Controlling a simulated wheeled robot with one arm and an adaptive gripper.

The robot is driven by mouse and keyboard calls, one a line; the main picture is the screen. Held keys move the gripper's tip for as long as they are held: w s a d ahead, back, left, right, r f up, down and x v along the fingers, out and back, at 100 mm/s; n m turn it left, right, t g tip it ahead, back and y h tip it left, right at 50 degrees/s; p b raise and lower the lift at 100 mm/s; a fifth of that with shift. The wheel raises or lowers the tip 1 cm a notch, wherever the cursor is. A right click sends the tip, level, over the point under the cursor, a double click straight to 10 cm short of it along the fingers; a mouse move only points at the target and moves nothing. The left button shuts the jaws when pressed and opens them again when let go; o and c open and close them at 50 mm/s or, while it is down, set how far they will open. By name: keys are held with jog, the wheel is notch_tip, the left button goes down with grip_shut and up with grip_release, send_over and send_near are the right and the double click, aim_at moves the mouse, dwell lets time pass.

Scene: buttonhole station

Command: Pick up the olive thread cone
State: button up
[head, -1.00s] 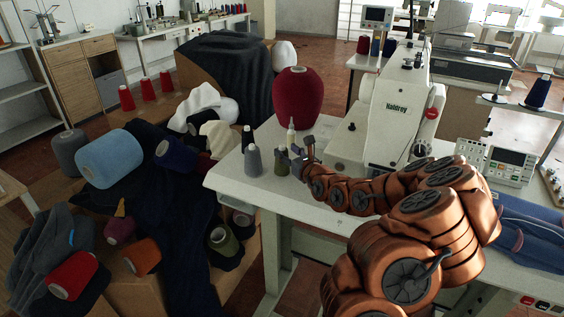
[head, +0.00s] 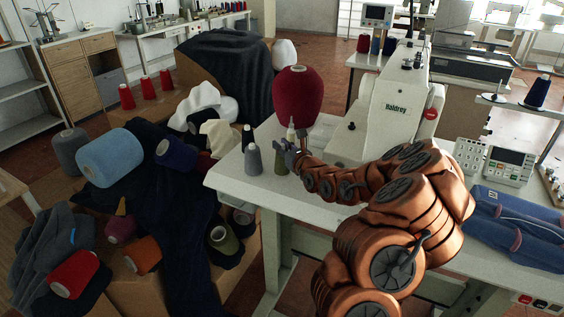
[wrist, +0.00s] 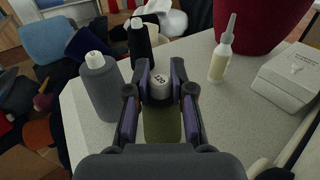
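The olive thread cone (head: 281,161) stands upright near the left end of the white sewing table (head: 232,182). In the wrist view the olive cone (wrist: 162,124), with its pale marked top, lies between the two fingers of my gripper (wrist: 161,80). The fingers are apart on either side of it, and I see no clear grip. In the head view my gripper (head: 289,151) is at the cone's upper right and partly covers it.
A grey cone (wrist: 99,88) stands close to the left, a black cone (wrist: 140,42) behind. A cream bottle (wrist: 222,56) and a large dark red cone (head: 297,96) stand beyond. The sewing machine (head: 394,112) is to the right. Boxes with yarn and cloth lie left of the table.

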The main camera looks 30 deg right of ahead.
grip_shut()
jog(key=shift+f, duration=0.1)
jog(key=shift+r, duration=0.2)
jog(key=shift+r, duration=1.55)
jog(key=shift+s+r+b, duration=0.1)
jog(key=shift+s+b, duration=0.1)
jog(key=shift+b, duration=0.1)
jog(key=s+a+b, duration=0.4)
jog(key=s+b, duration=0.1)
jog(key=s, duration=0.5)
jog(key=shift+r, duration=0.25)
